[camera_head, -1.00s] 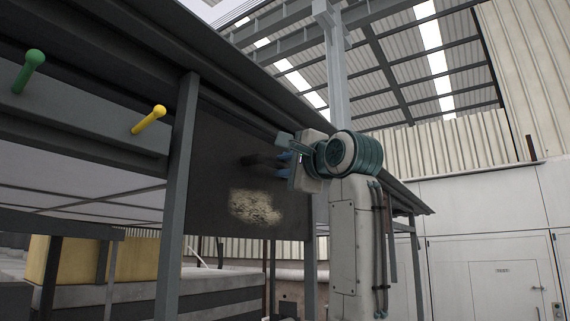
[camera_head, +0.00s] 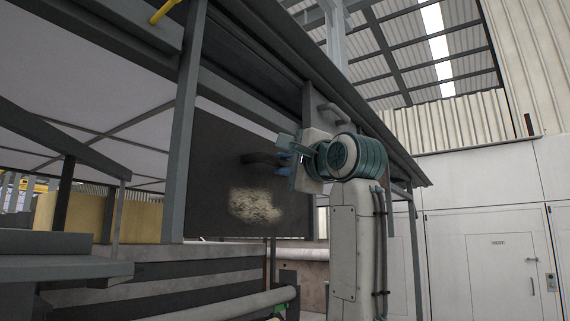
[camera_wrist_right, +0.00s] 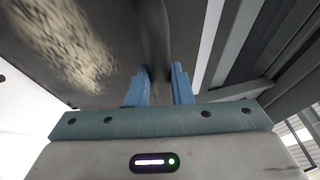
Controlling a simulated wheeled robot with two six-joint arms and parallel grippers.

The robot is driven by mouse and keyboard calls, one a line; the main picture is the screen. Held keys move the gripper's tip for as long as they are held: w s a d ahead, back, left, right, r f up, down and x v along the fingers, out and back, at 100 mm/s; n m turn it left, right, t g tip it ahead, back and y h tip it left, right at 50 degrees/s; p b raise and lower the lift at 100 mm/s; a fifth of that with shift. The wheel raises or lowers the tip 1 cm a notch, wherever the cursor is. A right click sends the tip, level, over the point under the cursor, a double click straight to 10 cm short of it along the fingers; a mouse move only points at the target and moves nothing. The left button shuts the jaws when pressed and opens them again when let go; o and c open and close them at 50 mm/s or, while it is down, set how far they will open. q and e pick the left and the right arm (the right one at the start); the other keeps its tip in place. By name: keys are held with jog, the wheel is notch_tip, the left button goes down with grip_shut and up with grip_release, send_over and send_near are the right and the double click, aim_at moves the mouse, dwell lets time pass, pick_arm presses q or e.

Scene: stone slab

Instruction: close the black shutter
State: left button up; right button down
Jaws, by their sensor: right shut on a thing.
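The black shutter (camera_head: 215,170) is a dark flat panel with a pale worn patch, between grey posts. Its top edge now sits below the upper beam, with an open gap above it. A dark curved handle (camera_head: 258,158) sticks out of its face. My right gripper (camera_head: 286,156) is shut on this handle. In the right wrist view the blue fingers (camera_wrist_right: 160,80) stand on both sides of the handle (camera_wrist_right: 153,40), with the shutter's face (camera_wrist_right: 115,60) behind. My left gripper is not in view.
A grey post (camera_head: 183,130) stands left of the shutter. A lighter handle (camera_head: 335,112) is fixed higher up to the right. A white wall with a door (camera_head: 500,270) lies right.

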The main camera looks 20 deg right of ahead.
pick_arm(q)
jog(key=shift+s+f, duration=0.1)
pick_arm(e)
jog(key=shift+w+f, duration=0.2)
jog(key=shift+f, duration=0.25)
jog(key=c, duration=1.5)
grip_release()
jog(key=shift+s, duration=0.1)
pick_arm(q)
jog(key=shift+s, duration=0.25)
pick_arm(e)
jog(key=shift+o, duration=1)
jog(key=shift+r, duration=0.15)
jog(key=shift+s, duration=0.1)
pick_arm(q)
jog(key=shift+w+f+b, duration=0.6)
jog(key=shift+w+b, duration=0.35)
jog(key=shift+b, duration=0.15)
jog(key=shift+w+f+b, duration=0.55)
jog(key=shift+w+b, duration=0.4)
jog(key=shift+b, duration=0.1)
pick_arm(e)
jog(key=v, duration=1)
jog(key=shift+s, duration=0.35)
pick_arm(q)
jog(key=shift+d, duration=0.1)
pick_arm(e)
jog(key=shift+d, duration=0.15)
jog(key=shift+w, duration=0.1)
